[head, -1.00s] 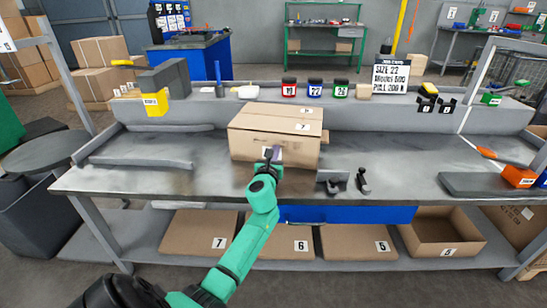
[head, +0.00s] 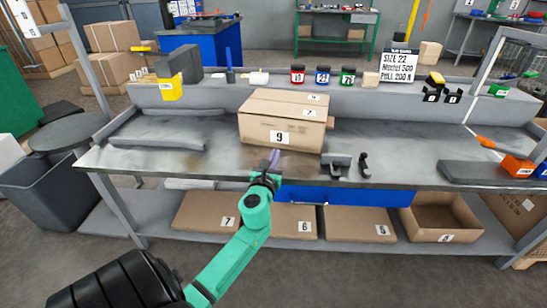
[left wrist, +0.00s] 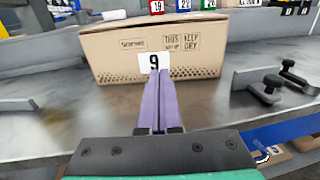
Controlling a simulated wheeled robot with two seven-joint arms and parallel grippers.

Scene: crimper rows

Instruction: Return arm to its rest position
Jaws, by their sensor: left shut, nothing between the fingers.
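My left arm is green and reaches in from the bottom of the head view. Its gripper (head: 274,158) has purple fingers, shut and empty, at the front edge of the workbench (head: 225,165). In the left wrist view the two fingers (left wrist: 160,95) lie together and point toward a closed cardboard box (left wrist: 190,55). The box also shows in the head view (head: 262,122), marked 9 on its front and 7 on top. A gap of bare bench lies between the fingertips and the box in the head view. My right gripper is not in view.
A dark clamp-like fixture (head: 338,164) and a black knob piece (head: 364,165) stand right of the box. Cardboard boxes (head: 357,223) sit on the shelf below. Bench left of the box is mostly clear.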

